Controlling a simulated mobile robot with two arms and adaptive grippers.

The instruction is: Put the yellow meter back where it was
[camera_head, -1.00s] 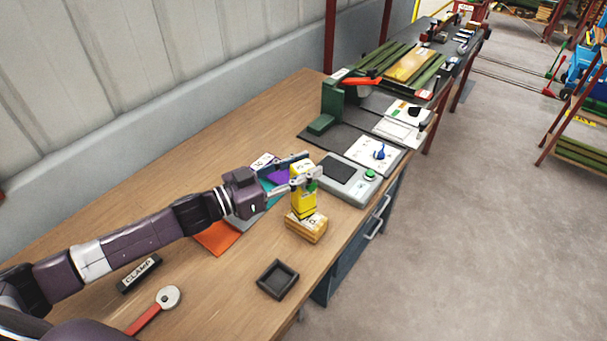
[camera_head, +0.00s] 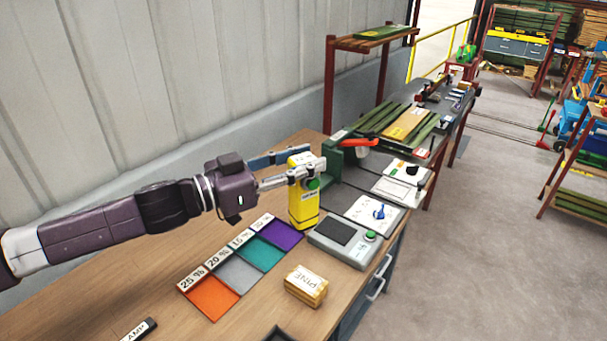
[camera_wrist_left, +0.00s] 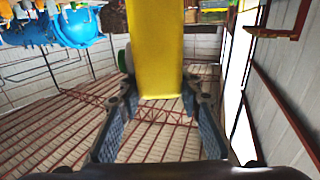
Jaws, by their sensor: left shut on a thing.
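The yellow meter (camera_head: 303,205) is upright, held above the bench by my left gripper (camera_head: 300,168), which is shut on its upper part. The meter has a green knob and a dark band near its foot. It fills the upper middle of the left wrist view (camera_wrist_left: 155,50), between the two fingers of my left gripper (camera_wrist_left: 158,125). A wooden block marked PINE (camera_head: 306,285) lies on the bench below and in front of the meter. My right gripper does not show.
Coloured pads marked with percentages, including an orange one (camera_head: 209,298), lie left of the block. A grey scale-like device (camera_head: 342,242) stands right of the meter. A green stand with a red handle (camera_head: 358,143) is behind it. The wooden bench (camera_head: 265,318) has bare room in front.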

